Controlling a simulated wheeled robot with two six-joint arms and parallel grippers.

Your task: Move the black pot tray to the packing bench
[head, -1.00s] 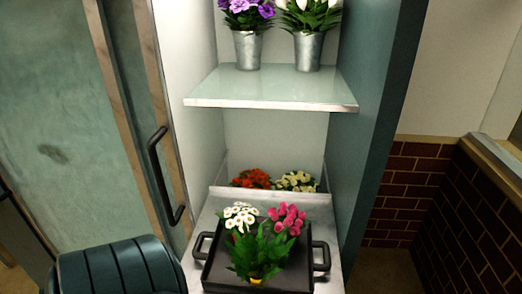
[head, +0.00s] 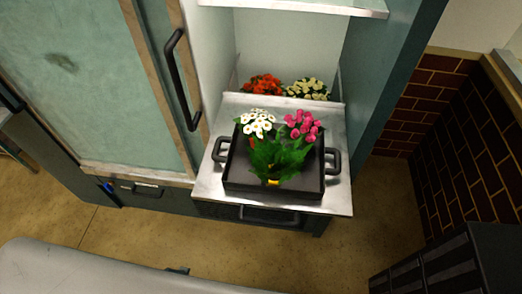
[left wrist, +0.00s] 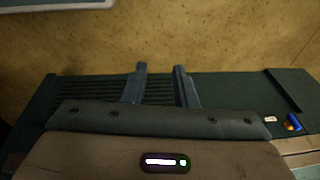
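The black pot tray (head: 228,186) sits level on a pulled-out metal shelf (head: 335,197) of the tall cabinet in the head view. Its two black side handles, left (head: 220,149) and right (head: 333,161), stick out and are free. It holds pots of white flowers (head: 258,123), pink flowers (head: 301,126) and a leafy green plant (head: 277,160). My left gripper (left wrist: 160,66) shows in the left wrist view with its fingers apart and nothing between them, away from the tray. My right gripper is in neither view. I cannot identify the packing bench.
Red flowers (head: 261,86) and cream flowers (head: 307,89) stand behind the tray, inside the cabinet. A closed green door with a black handle (head: 181,80) is to the left. A brick wall (head: 455,120) stands right. Tan floor (head: 140,235) is open before the cabinet.

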